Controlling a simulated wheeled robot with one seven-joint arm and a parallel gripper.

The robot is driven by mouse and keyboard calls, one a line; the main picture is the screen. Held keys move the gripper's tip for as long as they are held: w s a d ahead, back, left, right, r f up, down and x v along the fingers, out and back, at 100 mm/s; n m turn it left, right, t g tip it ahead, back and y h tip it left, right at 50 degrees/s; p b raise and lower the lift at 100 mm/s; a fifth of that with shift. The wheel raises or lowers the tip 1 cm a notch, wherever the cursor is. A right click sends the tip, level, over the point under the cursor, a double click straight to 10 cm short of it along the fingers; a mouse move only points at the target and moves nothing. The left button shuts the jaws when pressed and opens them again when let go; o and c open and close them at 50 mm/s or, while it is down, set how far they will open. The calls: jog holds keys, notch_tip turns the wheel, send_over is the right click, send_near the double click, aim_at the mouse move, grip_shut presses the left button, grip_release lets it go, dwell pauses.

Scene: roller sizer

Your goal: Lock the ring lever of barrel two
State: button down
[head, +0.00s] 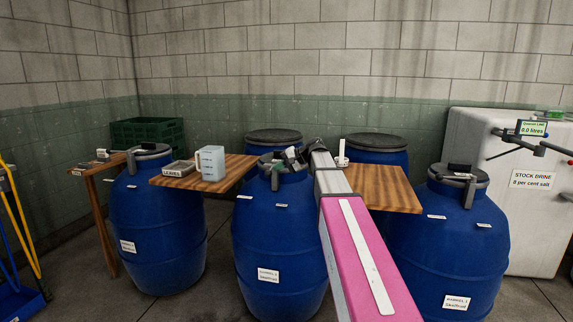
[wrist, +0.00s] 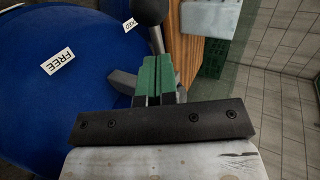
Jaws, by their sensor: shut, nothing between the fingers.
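The middle blue barrel (head: 268,225) stands upright under my arm; the number on its label is too small to read surely. Its dark lid and ring (head: 268,160) are partly hidden by my gripper (head: 290,157). In the wrist view, my green gripper fingers (wrist: 153,78) are shut and empty, near the barrel's rim. A black ball knob on a rod (wrist: 148,10) is just beyond the fingertips. A grey curved piece (wrist: 122,80) shows behind the fingers; I cannot tell whether they touch it. On the barrel are a "FREE" tag (wrist: 57,61) and a tag ending in "KED" (wrist: 129,24).
Similar barrels stand left (head: 155,225) and right (head: 440,240), with more behind. A wooden table (head: 235,168) holds a jug (head: 210,162); another wooden top (head: 385,190) is right of my arm. A white brine tank (head: 530,230) stands far right.

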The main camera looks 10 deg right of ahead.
jog(key=shift+w+a+f, duration=0.1)
jog(key=shift+a+f, duration=0.05)
jog(key=shift+a, duration=0.15)
jog(key=shift+a, duration=0.15)
